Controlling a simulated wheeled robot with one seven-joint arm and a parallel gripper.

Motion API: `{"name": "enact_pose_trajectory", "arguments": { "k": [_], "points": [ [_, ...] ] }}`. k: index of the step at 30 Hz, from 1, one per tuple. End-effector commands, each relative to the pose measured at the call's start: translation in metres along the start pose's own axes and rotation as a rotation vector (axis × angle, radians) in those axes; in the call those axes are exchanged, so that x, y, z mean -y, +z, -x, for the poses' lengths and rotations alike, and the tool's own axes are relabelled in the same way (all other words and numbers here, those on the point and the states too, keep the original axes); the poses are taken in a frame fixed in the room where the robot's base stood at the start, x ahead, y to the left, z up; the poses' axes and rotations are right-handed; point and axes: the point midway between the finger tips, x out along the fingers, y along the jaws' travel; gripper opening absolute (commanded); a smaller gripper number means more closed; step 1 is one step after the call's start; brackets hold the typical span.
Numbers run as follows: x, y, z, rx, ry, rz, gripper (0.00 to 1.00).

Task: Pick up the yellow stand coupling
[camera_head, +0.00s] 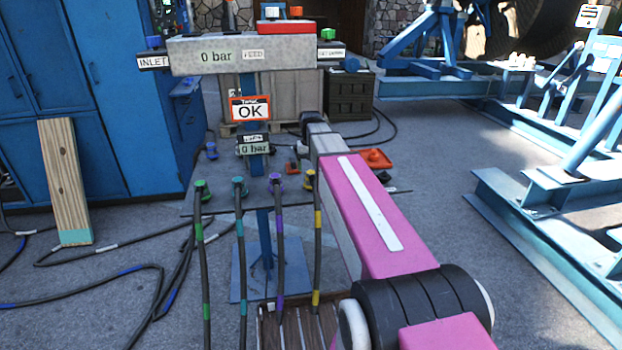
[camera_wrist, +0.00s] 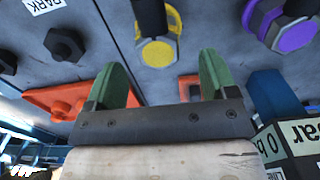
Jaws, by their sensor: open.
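The yellow stand coupling (camera_head: 310,180) tops the rightmost of the hoses in front of the stand in the head view. The coupling lies roughly between the fingers' lines, beyond or near the tips; no contact shows. In the head view my arm hides the fingers.
A purple coupling (camera_head: 275,182) neighbours the yellow one and shows in the wrist view (camera_wrist: 297,36). Teal (camera_head: 238,185) and green (camera_head: 202,188) couplings stand further left. An orange tray (camera_head: 374,158) lies right of my wrist. The gauge stand (camera_head: 240,57) rises behind. Loose hoses cover the left floor.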

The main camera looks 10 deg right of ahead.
Motion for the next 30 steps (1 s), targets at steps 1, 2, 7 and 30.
{"name": "enact_pose_trajectory", "arguments": {
  "k": [1, 2, 7, 30],
  "points": [
    [0.0, 0.0, -0.003, 0.001, 0.0, 0.0, 0.79],
    [0.0, 0.0, -0.004, 0.001, 0.0, 0.0, 0.79],
    [-0.001, 0.002, -0.015, 0.001, 0.0, 0.0, 0.79],
    [-0.002, 0.004, -0.055, 0.0, 0.0, 0.0, 0.2]
  ]
}}
